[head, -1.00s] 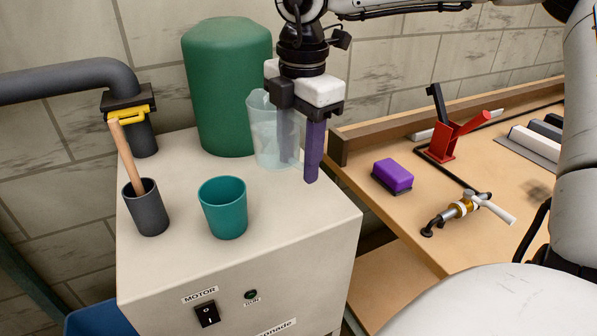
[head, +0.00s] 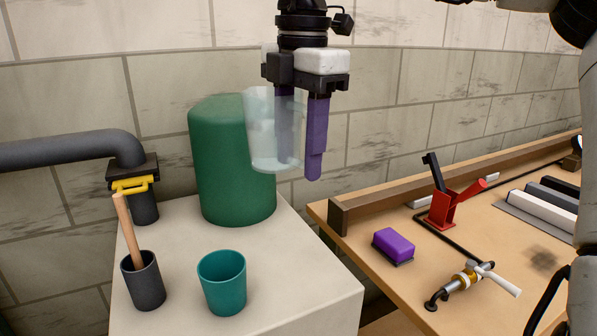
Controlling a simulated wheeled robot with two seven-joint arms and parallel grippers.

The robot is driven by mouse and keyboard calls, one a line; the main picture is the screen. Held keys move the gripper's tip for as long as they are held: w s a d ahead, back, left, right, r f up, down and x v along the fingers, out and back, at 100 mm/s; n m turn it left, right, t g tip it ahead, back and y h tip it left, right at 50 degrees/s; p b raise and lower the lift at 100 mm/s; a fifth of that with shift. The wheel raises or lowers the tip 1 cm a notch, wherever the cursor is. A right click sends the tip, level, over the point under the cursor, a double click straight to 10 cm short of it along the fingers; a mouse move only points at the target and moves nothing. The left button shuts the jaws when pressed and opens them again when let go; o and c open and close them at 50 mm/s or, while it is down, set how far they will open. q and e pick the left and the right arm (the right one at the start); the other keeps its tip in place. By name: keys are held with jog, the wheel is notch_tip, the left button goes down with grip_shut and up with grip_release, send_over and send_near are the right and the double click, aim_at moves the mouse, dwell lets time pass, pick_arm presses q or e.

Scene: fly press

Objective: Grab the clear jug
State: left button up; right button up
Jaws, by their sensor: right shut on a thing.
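The clear jug (head: 262,135) is see-through and roughly upright, raised above the white cabinet top and in front of the green tank. My right gripper (head: 301,172) points down with its purple fingers around the jug's right side. One finger shows through the clear wall and the other is outside on the right. The gripper is shut on the jug; the exact contact is partly hidden. My left gripper is not in view.
A green tank (head: 230,190) stands behind the jug. A teal cup (head: 222,284) and a dark holder (head: 144,284) with a wooden handle stand on the cabinet (head: 300,290). A workbench at right carries a purple sponge (head: 395,243), a red lever tool (head: 441,209) and a tap (head: 465,280).

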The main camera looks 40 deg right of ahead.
aim_at(299, 106)
jog(key=shift+r+p, duration=0.45)
jog(key=shift+r, duration=2.7)
dwell(0.6)
